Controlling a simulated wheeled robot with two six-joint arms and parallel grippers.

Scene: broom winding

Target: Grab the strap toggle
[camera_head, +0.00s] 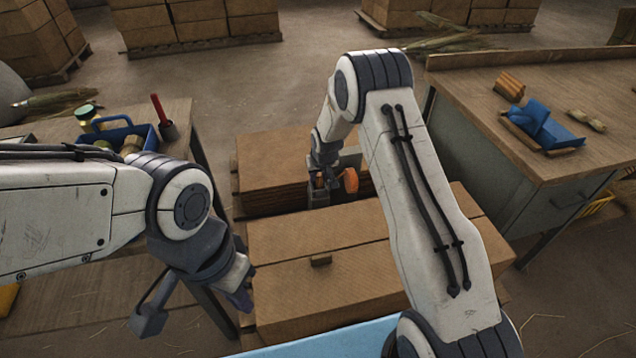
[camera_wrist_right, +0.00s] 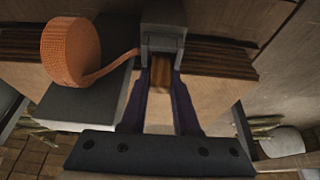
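In the right wrist view, a grey block-like fitting (camera_wrist_right: 163,32) lies just beyond my right gripper (camera_wrist_right: 161,80). A small brown-orange piece, probably the strap toggle (camera_wrist_right: 161,74), shows below it between the purple fingertips. The fingers stand apart on either side; I cannot tell whether they press on it. An orange strap roll (camera_wrist_right: 70,52) sits left of the fitting, its tail running toward it. In the head view, the roll (camera_head: 350,180) is right of my right gripper (camera_head: 319,188). My left gripper (camera_head: 241,292) hangs by the near box, its finger opening unclear.
A cardboard box (camera_head: 320,250) lies in front, with a stack of flat cardboard (camera_head: 272,165) behind it. A workbench (camera_head: 540,130) with a blue item (camera_head: 541,125) stands right. A table (camera_head: 180,112) with a blue tote (camera_head: 122,133) stands left. Floor behind the stack is open.

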